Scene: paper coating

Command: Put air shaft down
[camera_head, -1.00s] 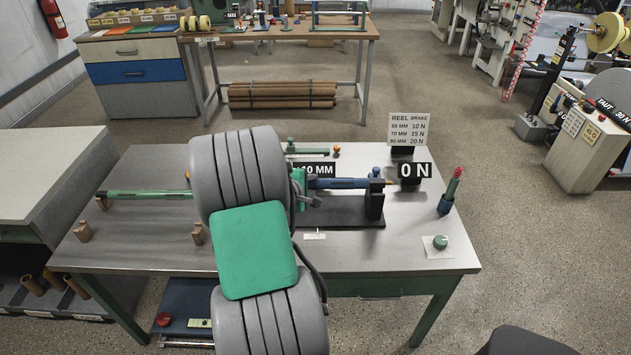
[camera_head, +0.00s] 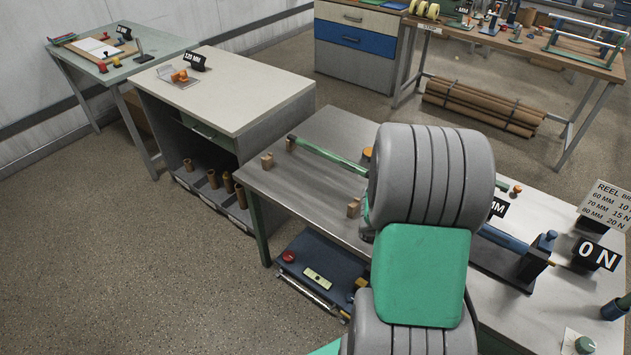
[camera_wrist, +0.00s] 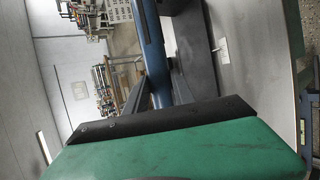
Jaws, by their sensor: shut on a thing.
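A blue shaft (camera_head: 505,238) extends right from behind my arm towards a dark stand with a blue upright on the metal bench (camera_head: 312,172). A green bar (camera_head: 330,155) extends left, roughly in line with it. My arm hides the middle, so I cannot tell whether they are one piece. In the wrist view the blue shaft (camera_wrist: 155,55) runs down to my gripper (camera_wrist: 148,98), behind its green body. My gripper is shut on the air shaft; the grip is partly hidden, and my arm hides it in the head view. I cannot tell whether the shaft touches its supports.
Small wooden blocks (camera_head: 353,207) stand on the bench's left part. A "0 N" sign (camera_head: 597,254), a reel brake sign (camera_head: 606,206) and a green knob (camera_head: 585,345) are at its right. A pale cabinet (camera_head: 225,90) stands to the left, with floor between.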

